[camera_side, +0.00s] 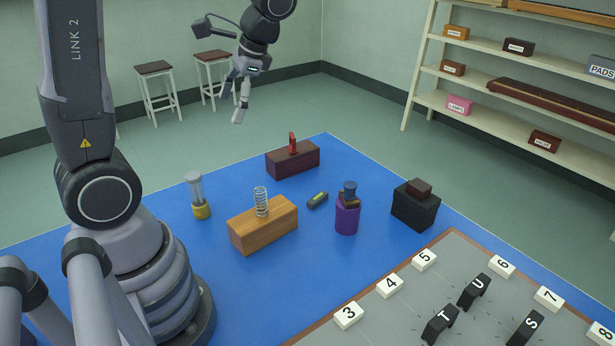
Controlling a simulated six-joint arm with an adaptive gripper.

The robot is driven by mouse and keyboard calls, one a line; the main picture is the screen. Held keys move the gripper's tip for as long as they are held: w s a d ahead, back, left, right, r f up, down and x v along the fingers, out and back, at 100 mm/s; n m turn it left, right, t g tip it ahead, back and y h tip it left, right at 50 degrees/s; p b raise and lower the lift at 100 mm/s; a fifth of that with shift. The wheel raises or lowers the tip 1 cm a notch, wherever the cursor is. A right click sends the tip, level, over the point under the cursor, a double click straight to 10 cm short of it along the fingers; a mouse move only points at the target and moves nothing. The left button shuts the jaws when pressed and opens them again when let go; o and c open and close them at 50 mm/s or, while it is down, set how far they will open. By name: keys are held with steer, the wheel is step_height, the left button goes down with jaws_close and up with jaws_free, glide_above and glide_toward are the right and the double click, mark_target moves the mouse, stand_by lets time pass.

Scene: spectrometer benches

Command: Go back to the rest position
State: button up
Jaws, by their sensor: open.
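My gripper (239,100) hangs in the air at the upper middle, above and behind the blue work surface. Its fingers point down and stand apart. It is open with nothing between the fingers, and it touches nothing.
A grey numbered board (400,320) lies front right. Shelves (470,108) stand behind.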

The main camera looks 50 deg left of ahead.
steer(key=s+d+r+n+t+h, duration=0.1)
steer(key=s+d+r+t+h, duration=0.2)
steer(key=s+d+r+t, duration=0.4)
steer(key=shift+s+d+t, duration=0.8)
steer(key=shift+s+t, duration=0.15)
steer(key=shift+t, duration=0.15)
steer(key=shift+r, duration=0.1)
